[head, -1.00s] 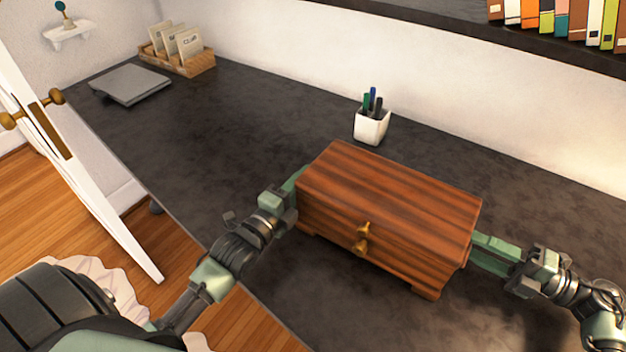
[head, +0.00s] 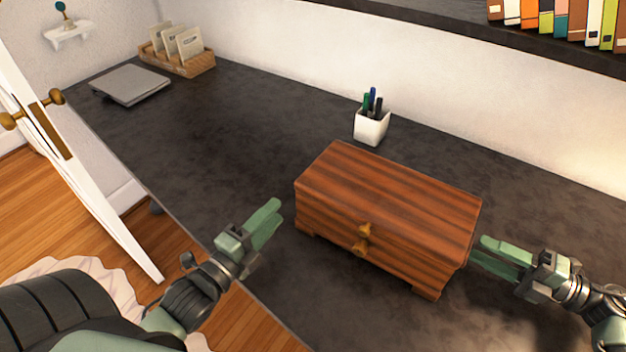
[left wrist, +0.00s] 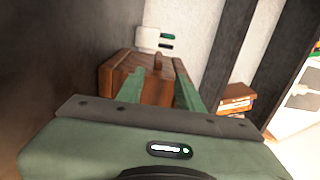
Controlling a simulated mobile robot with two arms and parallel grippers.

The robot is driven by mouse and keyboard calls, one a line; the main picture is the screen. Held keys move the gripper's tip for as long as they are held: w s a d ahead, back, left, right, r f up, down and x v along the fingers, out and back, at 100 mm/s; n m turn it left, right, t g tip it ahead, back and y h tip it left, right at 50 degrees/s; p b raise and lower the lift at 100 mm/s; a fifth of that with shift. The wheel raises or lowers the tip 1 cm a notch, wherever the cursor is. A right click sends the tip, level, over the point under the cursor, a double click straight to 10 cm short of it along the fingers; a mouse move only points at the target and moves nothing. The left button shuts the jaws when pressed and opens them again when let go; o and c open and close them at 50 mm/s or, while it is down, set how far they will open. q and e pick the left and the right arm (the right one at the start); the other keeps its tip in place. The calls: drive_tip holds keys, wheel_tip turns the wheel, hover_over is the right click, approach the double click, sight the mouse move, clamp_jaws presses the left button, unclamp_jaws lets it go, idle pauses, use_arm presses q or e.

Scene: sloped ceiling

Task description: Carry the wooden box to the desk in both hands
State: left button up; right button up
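The brown wooden box (head: 390,210), with brass knobs on its front, stands upright on the dark desk (head: 240,130). My left gripper (head: 272,218) is open and empty, a short way left of the box and apart from it. In the left wrist view the box (left wrist: 118,75) lies beyond the two spread fingers (left wrist: 158,90). My right gripper (head: 483,252) is open at the box's right end, its fingers spread. I cannot tell whether a fingertip still touches the box there.
A white pen cup (head: 371,127) stands behind the box. A grey laptop (head: 131,84) and a wooden card holder (head: 178,62) are at the desk's far left. A shelf with books (head: 560,22) hangs above. A white door (head: 85,180) stands left of the desk.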

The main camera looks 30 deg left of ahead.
drive_tip(key=d, duration=0.6)
drive_tip(key=s+d, duration=0.1)
drive_tip(key=d, duration=0.3)
